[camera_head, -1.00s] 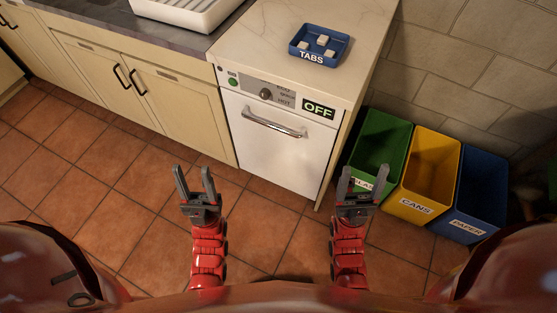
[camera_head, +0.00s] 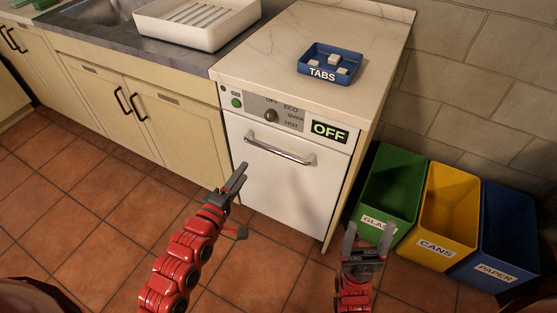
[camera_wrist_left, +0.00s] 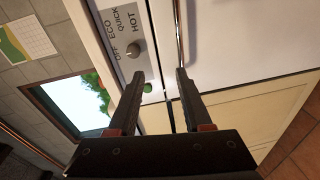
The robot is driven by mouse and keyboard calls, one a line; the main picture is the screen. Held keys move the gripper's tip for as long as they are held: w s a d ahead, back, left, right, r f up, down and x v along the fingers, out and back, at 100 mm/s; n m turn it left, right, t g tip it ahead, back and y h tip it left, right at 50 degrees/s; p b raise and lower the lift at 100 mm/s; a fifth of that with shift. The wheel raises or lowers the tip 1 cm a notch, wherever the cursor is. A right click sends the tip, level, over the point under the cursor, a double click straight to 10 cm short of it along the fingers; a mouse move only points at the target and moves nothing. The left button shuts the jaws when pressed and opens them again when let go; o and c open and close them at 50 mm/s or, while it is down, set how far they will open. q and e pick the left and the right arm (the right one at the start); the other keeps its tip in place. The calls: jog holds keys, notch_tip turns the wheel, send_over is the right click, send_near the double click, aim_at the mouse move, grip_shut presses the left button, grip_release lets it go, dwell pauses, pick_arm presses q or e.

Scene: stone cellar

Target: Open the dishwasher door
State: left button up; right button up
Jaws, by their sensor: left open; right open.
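The white dishwasher (camera_head: 290,192) stands under a pale stone top, and its door is shut. A metal bar handle (camera_head: 279,150) runs across the upper door. Above it are a knob (camera_head: 270,115), a green button and a display reading OFF (camera_head: 330,131). My left gripper (camera_head: 238,178) is in front of the door, below and left of the handle, apart from it and empty. In the left wrist view my left gripper (camera_wrist_left: 160,82) has its fingers spread, with the handle (camera_wrist_left: 179,35) beyond the right fingertip. My right gripper (camera_head: 368,236) is open and empty, right of the dishwasher.
Green (camera_head: 396,180), yellow (camera_head: 449,212) and blue (camera_head: 507,232) bins stand to the right, near my right gripper. A blue TABS tray (camera_head: 349,76) with white tablets sits on the dishwasher top. Cabinets (camera_head: 150,125) are on the left. Tiled floor in front is free.

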aim_at(278, 151)
pick_arm(q)
jog(key=shift+g, duration=0.9)
jog(key=shift+s+d+f+b+x, duration=0.25)
jog(key=shift+d+f+b+x, duration=0.15)
jog(key=shift+x, duration=2.55)
jog(key=shift+s+d+f+b+x, duration=0.3)
jog(key=shift+d+b+x, duration=0.1)
jog(key=shift+x, duration=2.5)
jog(key=shift+s+d+f+b+x, duration=0.25)
jog(key=shift+d+f+b+x, duration=0.15)
jog(key=shift+x, duration=2.55)
jog(key=shift+c, duration=0.3)
grip_shut()
